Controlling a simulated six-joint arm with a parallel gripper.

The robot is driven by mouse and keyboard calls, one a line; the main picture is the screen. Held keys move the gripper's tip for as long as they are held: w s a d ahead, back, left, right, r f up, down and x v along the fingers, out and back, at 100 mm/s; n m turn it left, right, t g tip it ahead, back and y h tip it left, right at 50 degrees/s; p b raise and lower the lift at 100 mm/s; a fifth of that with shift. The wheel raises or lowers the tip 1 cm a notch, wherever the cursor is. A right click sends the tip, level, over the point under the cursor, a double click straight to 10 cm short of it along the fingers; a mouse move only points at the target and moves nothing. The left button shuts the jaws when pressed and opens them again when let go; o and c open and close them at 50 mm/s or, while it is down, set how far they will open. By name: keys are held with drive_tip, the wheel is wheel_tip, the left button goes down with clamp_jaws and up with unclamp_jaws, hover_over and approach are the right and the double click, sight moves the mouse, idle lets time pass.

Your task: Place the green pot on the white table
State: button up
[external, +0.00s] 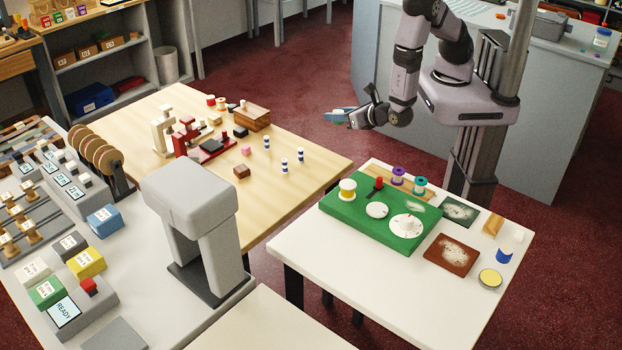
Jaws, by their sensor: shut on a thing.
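My gripper (345,117) is in the upper middle of the external view, held out to the left of my arm over the red floor. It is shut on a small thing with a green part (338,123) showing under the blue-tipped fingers. This looks like the green pot, but it is mostly hidden and very small. The white table (330,262) stands at the lower right, below and in front of my gripper. My gripper is well apart from it.
A green board (345,210) with spools and white discs covers much of the white table, beside a brown mat (451,255) and a yellow-topped tin (490,278). The table's front is bare. A wooden table (310,165) with small items stands left.

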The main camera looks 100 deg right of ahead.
drive_tip(key=shift+r, duration=0.1)
drive_tip(key=shift+r, duration=2.45)
drive_tip(key=shift+n+t+y, duration=0.8)
drive_tip(key=shift+n+t, duration=0.1)
drive_tip(key=w+a+f+b, duration=0.1)
drive_tip(key=w+f+b, duration=0.2)
drive_tip(key=w, duration=0.3)
drive_tip(key=w+a+f+b, duration=0.1)
drive_tip(key=w+f+b, duration=0.3)
drive_tip(key=w+b, duration=0.1)
drive_tip(key=w+a+f+b, duration=0.1)
drive_tip(key=w+f+b, duration=0.3)
drive_tip(key=w+b, duration=0.1)
drive_tip(key=shift+w+a, duration=0.2)
drive_tip(key=shift+w, duration=0.65)
drive_tip(key=w+d+r+n+t+y+b, duration=0.1)
drive_tip(key=w+d+r+n+y+b, duration=0.2)
drive_tip(key=w+r+b, duration=0.45)
drive_tip(key=w+d+r+n+t+y+b, duration=0.25)
drive_tip(key=w+d+b, duration=0.2)
drive_tip(key=w, duration=0.65)
hover_over(230, 163)
wheel_tip(230, 163, down, 10)
drive_tip(key=shift+m+g+h, duration=0.25)
drive_tip(key=shift+g, duration=0.1)
drive_tip(key=shift+d+f+b, duration=0.15)
drive_tip(key=shift+f+b, duration=0.65)
drive_tip(key=shift+f, duration=4.2)
